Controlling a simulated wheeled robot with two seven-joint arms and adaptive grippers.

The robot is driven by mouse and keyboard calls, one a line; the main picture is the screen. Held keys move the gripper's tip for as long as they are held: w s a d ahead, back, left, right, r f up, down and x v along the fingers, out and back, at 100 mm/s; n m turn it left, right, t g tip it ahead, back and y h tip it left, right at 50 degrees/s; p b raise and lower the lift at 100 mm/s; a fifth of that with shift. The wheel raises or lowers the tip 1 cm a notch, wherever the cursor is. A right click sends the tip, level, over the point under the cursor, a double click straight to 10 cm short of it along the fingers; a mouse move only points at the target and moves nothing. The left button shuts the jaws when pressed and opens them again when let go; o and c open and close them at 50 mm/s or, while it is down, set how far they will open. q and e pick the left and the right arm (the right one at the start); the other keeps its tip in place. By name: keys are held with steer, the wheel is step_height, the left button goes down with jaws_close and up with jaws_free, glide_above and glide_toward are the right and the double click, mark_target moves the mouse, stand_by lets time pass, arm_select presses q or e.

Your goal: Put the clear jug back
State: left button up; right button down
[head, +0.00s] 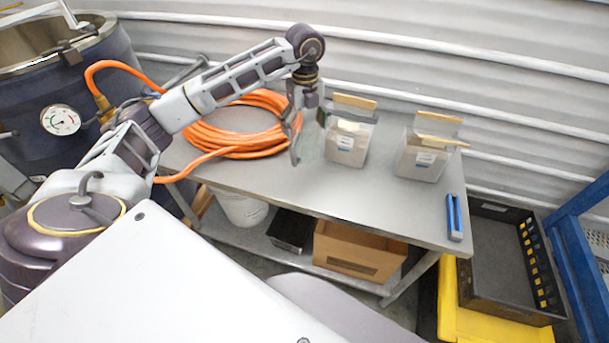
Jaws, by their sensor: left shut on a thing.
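My left gripper (299,135) hangs fingers-down over the middle of the grey table, to the right of the orange hose coil and left of a grey carton. It is shut on a faint see-through thing (312,142) beside its fingers, which looks like the clear jug. The jug's outline is very hard to make out, and I cannot tell whether its base touches the table. My right gripper is not in view.
The table (270,178) bears an orange hose (225,140), two open cartons (347,145) (421,158) and a blue tool (454,217). Its front middle is clear. A dark vessel (95,85) stands at left, a black crate (500,265) at right. A cardboard box (355,250) sits below.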

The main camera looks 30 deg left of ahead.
mark_target(305, 151)
arm_select(q)
steer(key=shift+f+p, duration=0.6)
steer(key=shift+f, duration=2.55)
steer(key=shift+f+p, duration=0.5)
steer(key=shift+f, duration=1.5)
steer(key=o, duration=1.2)
steer(key=shift+o, duration=0.2)
